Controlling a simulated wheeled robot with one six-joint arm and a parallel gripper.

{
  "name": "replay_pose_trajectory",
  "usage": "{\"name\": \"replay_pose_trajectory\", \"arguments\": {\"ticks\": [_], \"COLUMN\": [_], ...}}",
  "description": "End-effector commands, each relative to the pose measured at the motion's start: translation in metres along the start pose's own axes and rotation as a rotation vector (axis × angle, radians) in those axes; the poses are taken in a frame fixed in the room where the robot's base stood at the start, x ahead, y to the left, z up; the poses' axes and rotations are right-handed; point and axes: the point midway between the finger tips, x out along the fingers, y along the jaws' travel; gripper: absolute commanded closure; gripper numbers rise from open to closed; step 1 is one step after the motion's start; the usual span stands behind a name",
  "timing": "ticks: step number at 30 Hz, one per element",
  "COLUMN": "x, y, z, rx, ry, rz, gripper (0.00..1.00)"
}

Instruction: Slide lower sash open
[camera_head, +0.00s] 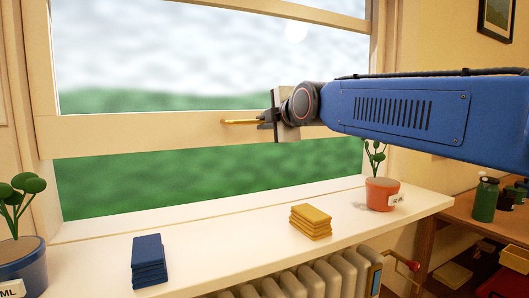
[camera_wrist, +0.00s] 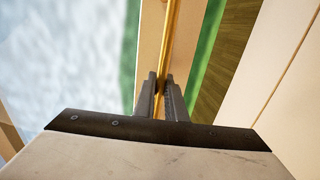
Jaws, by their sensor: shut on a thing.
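The window's lower sash (camera_head: 100,144) has a pale cream bottom rail that stands well above the sill, with a green opening below it. A thin brass handle bar (camera_head: 238,122) runs along the rail. My gripper (camera_head: 262,119) is at the rail from the right and is shut on the brass bar. In the wrist view the bar (camera_wrist: 172,35) passes between the two dark fingers (camera_wrist: 162,88). The part of the bar behind my gripper is hidden in the head view.
On the white sill (camera_head: 220,233) stand a blue folded stack (camera_head: 149,262), a yellow folded stack (camera_head: 311,221), an orange plant pot (camera_head: 381,194) and a blue plant pot (camera_head: 22,268). A radiator (camera_head: 340,272) is below. A wooden desk with green jars (camera_head: 484,200) stands right.

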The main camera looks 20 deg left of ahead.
Motion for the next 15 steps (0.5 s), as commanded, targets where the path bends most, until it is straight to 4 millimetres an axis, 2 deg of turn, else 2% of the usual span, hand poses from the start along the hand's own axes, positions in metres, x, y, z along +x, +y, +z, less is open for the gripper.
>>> {"name": "replay_pose_trajectory", "arguments": {"ticks": [1, 6, 10, 15], "x": [-0.003, -0.009, -0.013, -0.015], "y": [0.015, 0.048, 0.064, 0.073], "z": [0.001, 0.001, 0.001, 0.001], "rx": [0.0, -0.001, -0.001, -0.001], "ry": [-0.001, -0.001, -0.002, -0.002], "rz": [0.005, 0.004, 0.002, 0.002], "gripper": [1.0, 1.0, 1.0, 1.0]}}
